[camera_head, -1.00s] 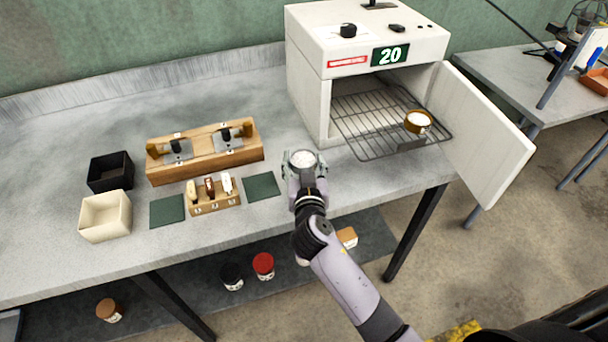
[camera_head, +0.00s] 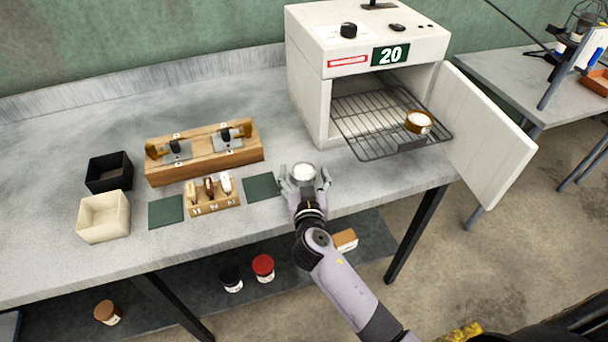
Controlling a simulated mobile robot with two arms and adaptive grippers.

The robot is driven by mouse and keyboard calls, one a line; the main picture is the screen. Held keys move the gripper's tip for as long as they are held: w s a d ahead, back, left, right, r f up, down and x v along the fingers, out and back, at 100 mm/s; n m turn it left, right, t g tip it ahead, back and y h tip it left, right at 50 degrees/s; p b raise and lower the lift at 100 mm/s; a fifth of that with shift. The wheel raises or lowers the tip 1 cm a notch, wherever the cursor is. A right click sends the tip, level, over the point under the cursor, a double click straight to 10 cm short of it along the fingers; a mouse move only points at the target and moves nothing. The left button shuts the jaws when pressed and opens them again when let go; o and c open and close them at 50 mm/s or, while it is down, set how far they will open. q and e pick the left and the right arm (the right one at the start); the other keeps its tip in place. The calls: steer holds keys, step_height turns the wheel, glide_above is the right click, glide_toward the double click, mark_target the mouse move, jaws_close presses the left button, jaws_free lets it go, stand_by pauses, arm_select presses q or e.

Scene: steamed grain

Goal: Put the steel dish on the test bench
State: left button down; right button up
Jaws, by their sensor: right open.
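The steel dish (camera_head: 303,172), round with white contents, is at the bench's front edge, left of the oven. My right gripper (camera_head: 305,182) is open, with its fingers spread on either side of the dish. The dish appears to rest on the grey test bench (camera_head: 60,255), though its underside is hidden. My left gripper is not in view.
A white oven (camera_head: 308,85) stands open with a wire rack (camera_head: 375,125) pulled out, holding a brass dish (camera_head: 419,122). Its door (camera_head: 487,135) swings out right. Green mats (camera_head: 262,187), a wooden stand (camera_head: 205,165) and two boxes (camera_head: 105,217) lie left.

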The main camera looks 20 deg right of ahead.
steer(key=shift+r, duration=0.1)
steer(key=shift+s+a, duration=0.1)
steer(key=shift+s, duration=0.15)
steer(key=b+v, duration=0.2)
steer(key=v, duration=0.9)
steer(key=shift+s, duration=0.25)
